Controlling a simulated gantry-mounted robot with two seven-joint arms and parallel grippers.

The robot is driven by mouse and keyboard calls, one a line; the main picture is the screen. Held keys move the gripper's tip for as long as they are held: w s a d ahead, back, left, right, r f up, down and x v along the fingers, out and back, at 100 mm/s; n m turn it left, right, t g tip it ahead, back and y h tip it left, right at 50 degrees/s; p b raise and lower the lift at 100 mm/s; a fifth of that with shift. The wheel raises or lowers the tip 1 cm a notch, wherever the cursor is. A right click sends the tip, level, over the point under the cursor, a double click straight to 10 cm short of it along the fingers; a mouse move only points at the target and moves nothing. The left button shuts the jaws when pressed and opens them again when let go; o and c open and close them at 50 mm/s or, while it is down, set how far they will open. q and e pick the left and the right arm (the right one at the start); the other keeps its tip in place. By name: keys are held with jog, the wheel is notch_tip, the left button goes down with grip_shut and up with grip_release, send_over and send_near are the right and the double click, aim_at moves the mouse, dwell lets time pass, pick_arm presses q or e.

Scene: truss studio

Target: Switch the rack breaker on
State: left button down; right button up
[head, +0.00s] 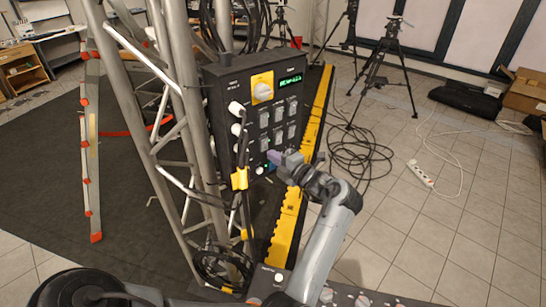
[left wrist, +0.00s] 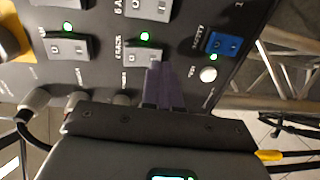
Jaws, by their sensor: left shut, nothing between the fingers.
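The rack breaker (left wrist: 145,50) is a grey rocker switch beside the word RACK, with a lit green lamp at its edge. It sits on the black power panel (head: 225,85), fixed to the truss. My left gripper (left wrist: 163,88) is shut and empty, its purple fingertips against or just in front of the breaker's lower edge; contact cannot be told. In the head view my left gripper (head: 272,157) reaches the panel's lower part from the right and hides some of it. My right gripper is in neither view.
A white button (left wrist: 208,74) is close by. Plugged cables (head: 240,180) hang on the panel's left. A yellow strip (head: 285,235) runs along the floor.

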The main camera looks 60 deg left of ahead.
pick_arm(q)
jog(key=w+d+f+b, duration=0.1)
jog(key=d+b, duration=0.4)
jog(key=d, duration=0.7)
jog(key=shift+w+f+b, duration=0.3)
jog(key=shift+w, duration=0.2)
jog(key=shift+s, duration=0.1)
